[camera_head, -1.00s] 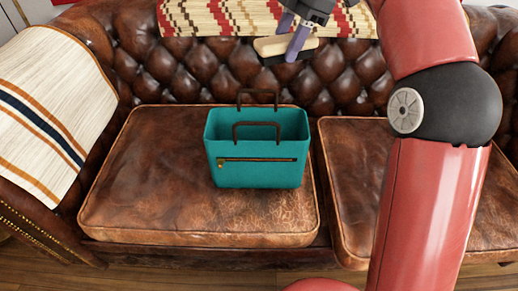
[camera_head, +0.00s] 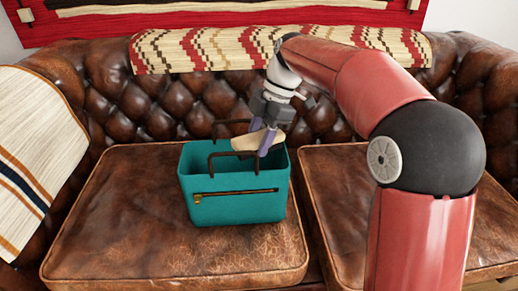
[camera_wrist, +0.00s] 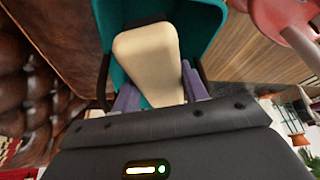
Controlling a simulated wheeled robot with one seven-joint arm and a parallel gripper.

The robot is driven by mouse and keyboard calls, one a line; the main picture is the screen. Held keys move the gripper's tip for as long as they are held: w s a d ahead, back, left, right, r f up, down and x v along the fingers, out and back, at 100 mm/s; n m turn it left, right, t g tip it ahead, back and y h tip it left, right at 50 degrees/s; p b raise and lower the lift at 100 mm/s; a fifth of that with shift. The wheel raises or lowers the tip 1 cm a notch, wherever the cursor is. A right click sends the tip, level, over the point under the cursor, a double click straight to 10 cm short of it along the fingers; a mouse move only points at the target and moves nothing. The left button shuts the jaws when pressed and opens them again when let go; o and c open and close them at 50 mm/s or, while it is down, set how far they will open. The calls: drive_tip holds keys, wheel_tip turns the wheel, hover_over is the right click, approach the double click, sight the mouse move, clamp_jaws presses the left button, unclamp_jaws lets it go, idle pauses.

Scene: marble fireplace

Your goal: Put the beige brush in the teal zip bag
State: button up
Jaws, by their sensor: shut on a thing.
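The teal zip bag (camera_head: 236,207) stands upright and open on the left seat cushion of the sofa, with two dark handles and a front zip. My gripper (camera_head: 264,141) is shut on the beige brush (camera_head: 243,142) at the bag's opening, near its right rear. In the wrist view the brush (camera_wrist: 150,62) sits between the purple fingers (camera_wrist: 160,92), its beige face showing, with the teal bag (camera_wrist: 200,25) around and behind it. How deep the brush is in the bag I cannot tell.
The leather seat cushion (camera_head: 110,225) is bare around the bag. A tufted backrest (camera_head: 120,105) rises behind, with a patterned throw (camera_head: 200,48) over its top. A striped cloth (camera_head: 35,140) covers the left armrest.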

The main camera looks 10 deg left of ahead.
drive_tip(key=shift+f, duration=1.35)
drive_tip(key=shift+f, duration=0.15)
drive_tip(key=o, duration=1)
drive_tip(key=shift+c, duration=0.2)
